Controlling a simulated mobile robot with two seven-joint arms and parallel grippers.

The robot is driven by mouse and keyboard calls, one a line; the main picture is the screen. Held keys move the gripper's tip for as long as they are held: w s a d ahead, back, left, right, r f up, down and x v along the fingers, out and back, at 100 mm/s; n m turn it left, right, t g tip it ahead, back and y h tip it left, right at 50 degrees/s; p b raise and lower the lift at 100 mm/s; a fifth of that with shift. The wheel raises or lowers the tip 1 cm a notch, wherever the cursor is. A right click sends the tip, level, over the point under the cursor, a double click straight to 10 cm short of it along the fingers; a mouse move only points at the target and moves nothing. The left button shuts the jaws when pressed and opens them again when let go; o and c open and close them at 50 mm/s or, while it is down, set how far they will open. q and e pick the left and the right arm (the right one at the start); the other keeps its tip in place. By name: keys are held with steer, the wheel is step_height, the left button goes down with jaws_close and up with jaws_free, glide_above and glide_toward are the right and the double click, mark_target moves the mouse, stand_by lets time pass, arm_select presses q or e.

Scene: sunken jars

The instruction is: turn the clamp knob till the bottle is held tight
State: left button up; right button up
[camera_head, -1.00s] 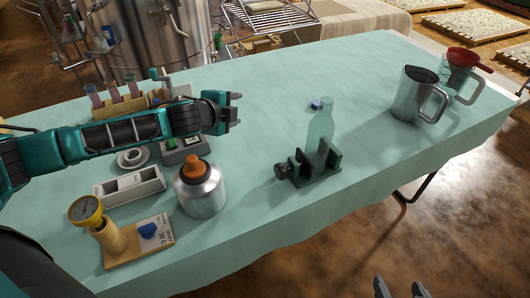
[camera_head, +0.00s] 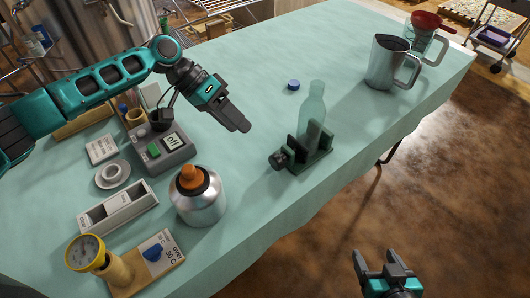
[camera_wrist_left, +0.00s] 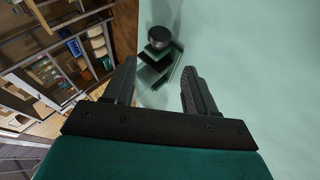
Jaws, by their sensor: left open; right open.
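The green bottle (camera_head: 312,108) stands upright in the dark green clamp (camera_head: 310,150) near the table's front edge. The clamp's black knob (camera_head: 279,160) sticks out on its left side. In the left wrist view the knob (camera_wrist_left: 159,36) shows beyond my fingertips, with the clamp (camera_wrist_left: 158,68) below it. My left gripper (camera_head: 240,127) is open and empty, above the table to the upper left of the knob and apart from it; its fingers also show in the left wrist view (camera_wrist_left: 158,85). My right gripper (camera_head: 381,257) is open and empty, beyond the table's front edge.
A silver bottle with an orange cap (camera_head: 198,195) stands left of the clamp. A grey box with a display (camera_head: 162,149) and a gauge stand (camera_head: 92,254) are further left. A blue cap (camera_head: 293,85) lies behind the clamp. A metal jug (camera_head: 384,62) stands back right.

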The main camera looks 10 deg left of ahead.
mark_target(271, 156)
arm_select(q)
steer(key=x, duration=1.3)
steer(key=shift+b, duration=0.3)
steer(key=shift+a+r, duration=0.1)
steer(key=shift+c, duration=0.3)
